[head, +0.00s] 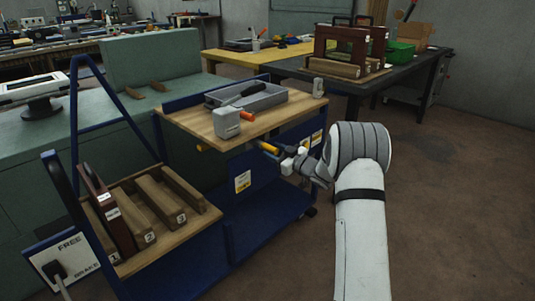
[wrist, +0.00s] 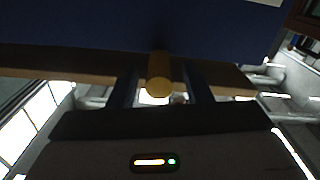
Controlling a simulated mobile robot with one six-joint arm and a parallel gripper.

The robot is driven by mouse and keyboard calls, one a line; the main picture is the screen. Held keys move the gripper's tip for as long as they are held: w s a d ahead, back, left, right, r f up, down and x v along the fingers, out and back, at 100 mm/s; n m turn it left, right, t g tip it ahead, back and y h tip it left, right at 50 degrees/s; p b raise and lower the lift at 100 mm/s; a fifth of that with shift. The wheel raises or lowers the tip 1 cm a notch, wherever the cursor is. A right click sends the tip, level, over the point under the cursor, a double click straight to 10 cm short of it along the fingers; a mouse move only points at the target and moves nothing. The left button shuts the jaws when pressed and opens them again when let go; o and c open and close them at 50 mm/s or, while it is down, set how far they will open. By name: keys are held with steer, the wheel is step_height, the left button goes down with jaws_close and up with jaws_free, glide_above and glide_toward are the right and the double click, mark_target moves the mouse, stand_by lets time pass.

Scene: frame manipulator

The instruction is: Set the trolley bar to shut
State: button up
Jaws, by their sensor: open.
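A blue trolley with a wooden top (head: 190,120) stands in the middle of the head view. A bar with a yellow end (head: 269,148) sticks out below the front edge of its top. My gripper (head: 283,157) is at this yellow end. In the wrist view, the round yellow end (wrist: 160,87) lies between the two dark fingers of my gripper (wrist: 160,92), which are open, with a gap on each side. The rest of the bar is hidden behind its end. I cannot tell which setting the bar is in.
A grey tray (head: 262,98) and a grey block (head: 226,122) are on the trolley top. A lower shelf (head: 192,219) holds wooden blocks. A FREE/BRAKE plate (head: 72,262) is at the lower left. The brown floor (head: 440,210) at right is clear.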

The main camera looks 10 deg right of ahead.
steer(key=shift+w+a, duration=0.35)
steer(key=shift+w, duration=0.1)
steer(key=shift+c, duration=0.2)
jaws_close()
